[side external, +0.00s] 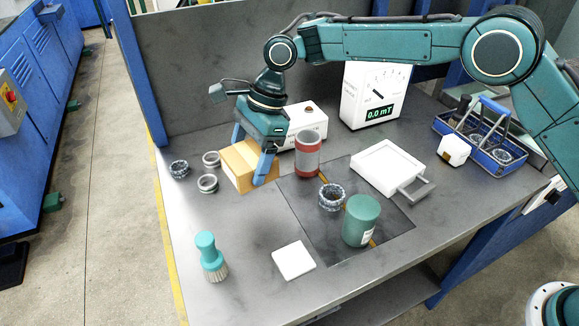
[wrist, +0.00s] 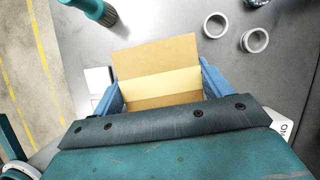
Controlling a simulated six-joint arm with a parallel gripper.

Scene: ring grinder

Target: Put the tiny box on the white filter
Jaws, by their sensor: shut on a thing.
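A small tan cardboard box (side external: 240,168) is between the two blue fingers of my gripper (side external: 251,158), at the left-middle of the bench. In the wrist view the box (wrist: 155,57) fills the space between the fingers (wrist: 160,88), which are shut on its two sides. It sits at or very close to the bench top; I cannot tell whether it touches. The white filter (side external: 293,260) is a flat white square lying bare near the bench's front edge. It also shows in the wrist view (wrist: 97,79), left of the box and partly hidden by a finger.
Metal rings (side external: 208,183) lie left of the box. A red-grey cylinder (side external: 308,155) stands close to its right. A green brush (side external: 211,257) stands left of the filter, a green jar (side external: 360,220) to its right. A dark mat (side external: 300,205) holds a dark ring (side external: 332,196).

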